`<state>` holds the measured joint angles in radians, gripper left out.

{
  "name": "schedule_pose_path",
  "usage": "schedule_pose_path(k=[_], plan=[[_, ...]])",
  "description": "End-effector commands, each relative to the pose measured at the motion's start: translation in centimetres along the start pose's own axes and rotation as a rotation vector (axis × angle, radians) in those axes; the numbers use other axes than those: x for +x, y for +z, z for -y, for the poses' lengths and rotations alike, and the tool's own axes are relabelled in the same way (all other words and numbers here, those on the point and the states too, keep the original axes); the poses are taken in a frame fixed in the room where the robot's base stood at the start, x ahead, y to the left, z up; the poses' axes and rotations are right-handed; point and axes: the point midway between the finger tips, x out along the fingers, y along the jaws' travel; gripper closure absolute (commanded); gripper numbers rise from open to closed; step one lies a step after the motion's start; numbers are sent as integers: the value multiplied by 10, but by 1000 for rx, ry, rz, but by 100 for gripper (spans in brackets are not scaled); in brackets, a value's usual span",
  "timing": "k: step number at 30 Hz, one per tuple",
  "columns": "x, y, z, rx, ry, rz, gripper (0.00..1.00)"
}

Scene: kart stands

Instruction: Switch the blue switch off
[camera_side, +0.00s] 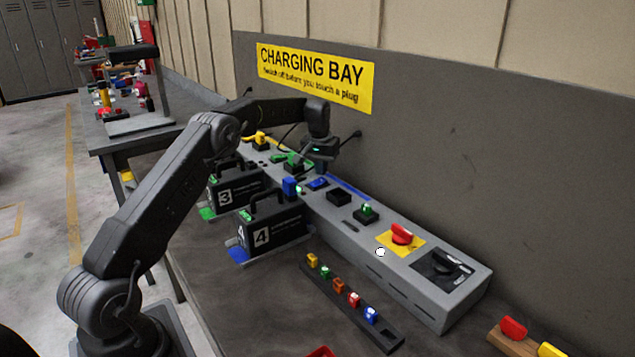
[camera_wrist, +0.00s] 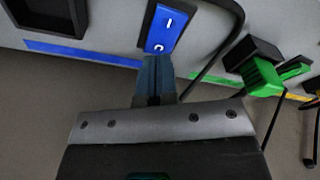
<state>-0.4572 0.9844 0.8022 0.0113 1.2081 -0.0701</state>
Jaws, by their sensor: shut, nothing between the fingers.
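The blue switch (camera_side: 317,183) is a rocker in a dark frame on the grey charging panel (camera_side: 440,305). In the wrist view the blue switch (camera_wrist: 163,28) looks bright and carries white I and O marks. My gripper (camera_wrist: 155,68) is shut and empty. Its fingertips are at the O end of the rocker and cover part of its edge. I cannot tell whether they touch it. In the side view my gripper (camera_side: 320,168) hangs just above the blue switch.
A blue plug (camera_side: 290,187) stands beside the switch, and a green connector (camera_wrist: 262,80) with a dark cable is close to the gripper. Boxes marked 3 (camera_side: 235,192) and 4 (camera_side: 275,232) stand in front. A red rotary knob (camera_side: 401,234) is to the right.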

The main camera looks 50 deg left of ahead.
Motion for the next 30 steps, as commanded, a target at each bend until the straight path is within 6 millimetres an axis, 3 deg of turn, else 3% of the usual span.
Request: schedule_pose_path(k=[18,30], plan=[[-46,-7,0,0,1,-4,100],[-51,-7,-1,2,1,-5,100]])
